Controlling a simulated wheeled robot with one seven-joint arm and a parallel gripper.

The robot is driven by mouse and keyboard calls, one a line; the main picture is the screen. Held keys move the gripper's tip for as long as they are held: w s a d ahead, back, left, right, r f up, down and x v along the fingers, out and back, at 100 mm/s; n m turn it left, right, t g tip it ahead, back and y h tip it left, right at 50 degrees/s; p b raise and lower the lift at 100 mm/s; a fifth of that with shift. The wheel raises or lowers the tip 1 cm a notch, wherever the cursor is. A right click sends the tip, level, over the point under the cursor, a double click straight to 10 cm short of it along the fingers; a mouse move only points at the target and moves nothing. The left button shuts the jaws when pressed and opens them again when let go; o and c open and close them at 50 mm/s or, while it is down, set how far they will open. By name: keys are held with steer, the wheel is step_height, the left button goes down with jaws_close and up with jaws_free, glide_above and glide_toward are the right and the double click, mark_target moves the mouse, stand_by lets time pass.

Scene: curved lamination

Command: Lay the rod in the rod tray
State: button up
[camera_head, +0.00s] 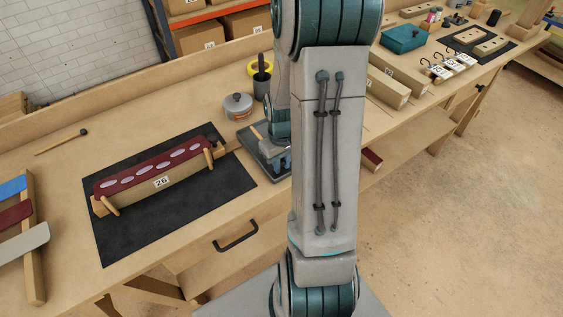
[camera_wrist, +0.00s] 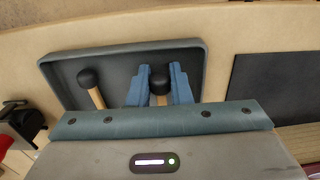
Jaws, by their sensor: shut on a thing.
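The rod tray (camera_wrist: 55,75) is a shallow dark grey tray with a raised rim. It also shows beside my arm in the head view (camera_head: 246,149), partly hidden. In the wrist view my gripper (camera_wrist: 157,75) has its blue fingers shut on a wooden rod (camera_wrist: 161,84) with a round black end. The held rod is over the tray's inside; I cannot tell whether it touches the floor. Another black-ended rod (camera_wrist: 92,84) lies in the tray to the left of my fingers.
A dark mat (camera_head: 235,181) left of the tray bears a form labelled 26 (camera_head: 160,182) with a dark red strip. A lidded pot (camera_head: 238,106) and a dark cup (camera_head: 262,82) stand behind the tray. A black-ended stick (camera_head: 62,142) lies at the bench's left.

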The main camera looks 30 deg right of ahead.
steer(key=shift+s+a+f+b, duration=0.1)
steer(key=shift+s+f+b, duration=0.5)
steer(key=shift+f, duration=0.15)
stand_by(0.6)
steer(key=o, duration=0.6)
steer(key=shift+c, duration=0.2)
steer(key=shift+o, duration=1.3)
steer(key=shift+d, duration=0.2)
steer(key=shift+a, duration=0.25)
steer(key=shift+c, duration=0.8)
steer(key=shift+w+r+p, duration=0.2)
steer(key=shift+r+p, duration=0.25)
steer(key=shift+c, duration=0.2)
steer(key=shift+o, duration=1.3)
steer(key=r+p, duration=0.1)
steer(key=r, duration=0.1)
steer(key=r+p, duration=0.4)
steer(key=shift+w+d+r, duration=0.2)
steer(key=shift+w+r, duration=0.05)
